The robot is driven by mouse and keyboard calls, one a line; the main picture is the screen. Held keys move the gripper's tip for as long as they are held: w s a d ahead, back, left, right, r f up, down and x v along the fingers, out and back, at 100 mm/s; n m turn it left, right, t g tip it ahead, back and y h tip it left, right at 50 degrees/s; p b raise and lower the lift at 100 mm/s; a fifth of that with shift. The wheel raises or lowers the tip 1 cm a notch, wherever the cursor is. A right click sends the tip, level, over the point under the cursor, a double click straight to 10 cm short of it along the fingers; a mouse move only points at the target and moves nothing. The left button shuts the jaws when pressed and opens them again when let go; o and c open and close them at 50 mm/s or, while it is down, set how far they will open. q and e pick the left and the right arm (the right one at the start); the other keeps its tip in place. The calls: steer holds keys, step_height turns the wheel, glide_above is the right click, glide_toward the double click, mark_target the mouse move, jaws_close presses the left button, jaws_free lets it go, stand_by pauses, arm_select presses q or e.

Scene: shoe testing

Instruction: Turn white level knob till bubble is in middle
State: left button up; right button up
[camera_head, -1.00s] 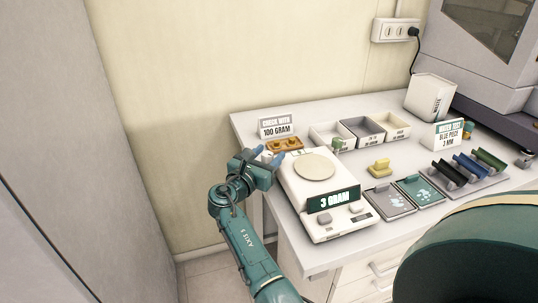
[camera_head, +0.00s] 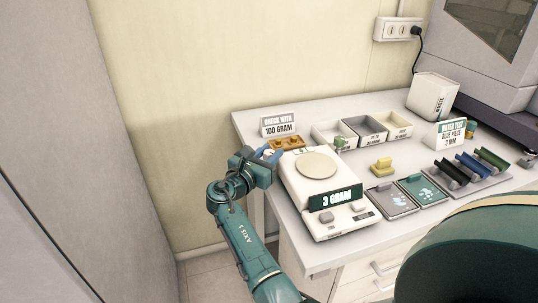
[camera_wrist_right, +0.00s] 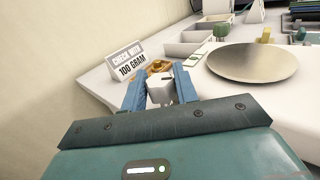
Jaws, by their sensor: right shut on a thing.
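The white scale (camera_head: 330,224) stands on the bench with a round metal plate (camera_head: 318,165) and a "3 GRAM" sign on it. My right gripper (camera_head: 271,155) is at the scale's back left corner. In the right wrist view its two blue fingers (camera_wrist_right: 160,90) are shut on the white knob (camera_wrist_right: 160,93), one finger on each side. The fingers partly hide the knob. The bubble cannot be made out in either view. My left gripper is not in view.
A "CHECK WITH 100 GRAM" sign (camera_head: 279,124) and an orange-brown weight holder (camera_head: 287,143) stand just behind the gripper. Open bins (camera_head: 327,140) are at the back. A yellow block (camera_head: 381,165) and two pads lie right of the scale. The wall is close on the left.

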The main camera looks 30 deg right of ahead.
steer(key=m+g+h+b, duration=0.1)
steer(key=g, duration=0.1)
steer(key=shift+f+m+g+b, duration=0.15)
steer(key=shift+m+g+b, duration=0.15)
steer(key=shift+m+b, duration=0.1)
steer(key=m+g+b, duration=0.1)
steer(key=g+b, duration=0.1)
steer(key=shift+f+m+g, duration=0.1)
steer(key=shift+m+g, duration=0.3)
steer(key=m+g+b, duration=0.2)
steer(key=g+b, duration=0.2)
steer(key=shift+m+h, duration=0.3)
steer(key=m+g+b, duration=0.1)
steer(key=g+b, duration=0.1)
steer(key=shift+f+b, duration=0.1)
steer(key=shift+b, duration=0.2)
steer(key=shift+m+g+b, duration=0.3)
steer(key=shift+b, duration=0.35)
steer(key=shift+m+g+y+b, duration=0.4)
steer(key=shift+g+b, duration=0.2)
steer(key=shift+b, duration=0.6)
steer(key=shift+r+m+g+y+b, duration=0.2)
steer(key=shift+m+g+y+b, duration=0.3)
steer(key=shift+b, duration=0.6)
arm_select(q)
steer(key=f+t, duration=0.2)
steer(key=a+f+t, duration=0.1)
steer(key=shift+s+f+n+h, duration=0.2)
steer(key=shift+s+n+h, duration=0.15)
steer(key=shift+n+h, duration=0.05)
